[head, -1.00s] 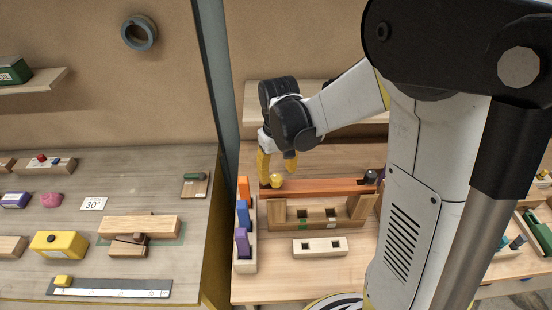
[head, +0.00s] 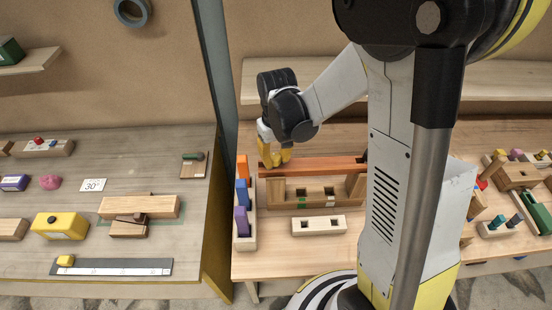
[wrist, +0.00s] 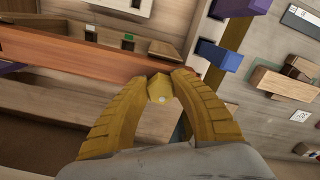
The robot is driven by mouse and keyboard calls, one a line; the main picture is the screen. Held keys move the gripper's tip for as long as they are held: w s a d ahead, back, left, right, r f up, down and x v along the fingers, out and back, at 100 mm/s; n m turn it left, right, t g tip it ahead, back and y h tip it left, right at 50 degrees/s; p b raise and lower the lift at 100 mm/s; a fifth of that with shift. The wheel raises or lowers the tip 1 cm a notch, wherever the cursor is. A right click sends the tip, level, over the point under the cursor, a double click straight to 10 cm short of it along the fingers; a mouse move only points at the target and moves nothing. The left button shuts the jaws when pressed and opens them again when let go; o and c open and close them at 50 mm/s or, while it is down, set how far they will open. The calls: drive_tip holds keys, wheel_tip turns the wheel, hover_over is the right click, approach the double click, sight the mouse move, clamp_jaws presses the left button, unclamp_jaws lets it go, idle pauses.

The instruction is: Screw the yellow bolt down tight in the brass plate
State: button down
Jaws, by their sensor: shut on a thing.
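My gripper (head: 275,160) is at the left end of a long reddish-brown bar (head: 318,167) on the right-hand bench. In the wrist view its two yellow fingers (wrist: 161,82) are shut on the yellow bolt (wrist: 159,92), whose faceted yellow body shows between the fingertips with a small pale spot on it. The bar (wrist: 75,55) runs up to the bolt from the left in that view. The fingers hide the bolt in the head view. I cannot make out a separate brass plate, nor how deep the bolt sits.
A pale rack (head: 245,228) with orange, blue and purple pegs stands close to my gripper. A wooden fixture (head: 335,189) and a pale block with two holes (head: 319,225) are in front of the bar. An upright divider (head: 213,70) separates the left bench (head: 60,185).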

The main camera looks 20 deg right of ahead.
drive_tip(key=m, duration=0.1)
drive_tip(key=m+b, duration=0.1)
drive_tip(key=m, duration=0.1)
drive_tip(key=shift+f, duration=0.25)
drive_tip(key=m+b, duration=0.1)
drive_tip(key=m, duration=0.2)
drive_tip(key=shift+a, duration=0.15)
drive_tip(key=shift+m, duration=1.1)
drive_tip(key=m, duration=0.1)
drive_tip(key=m+b, duration=0.1)
drive_tip(key=m, duration=0.1)
drive_tip(key=m+b, duration=0.1)
drive_tip(key=m, duration=0.1)
drive_tip(key=shift+w+a+f, duration=0.1)
drive_tip(key=shift+a+f, duration=0.1)
drive_tip(key=shift+f, duration=0.1)
drive_tip(key=m, duration=0.3)
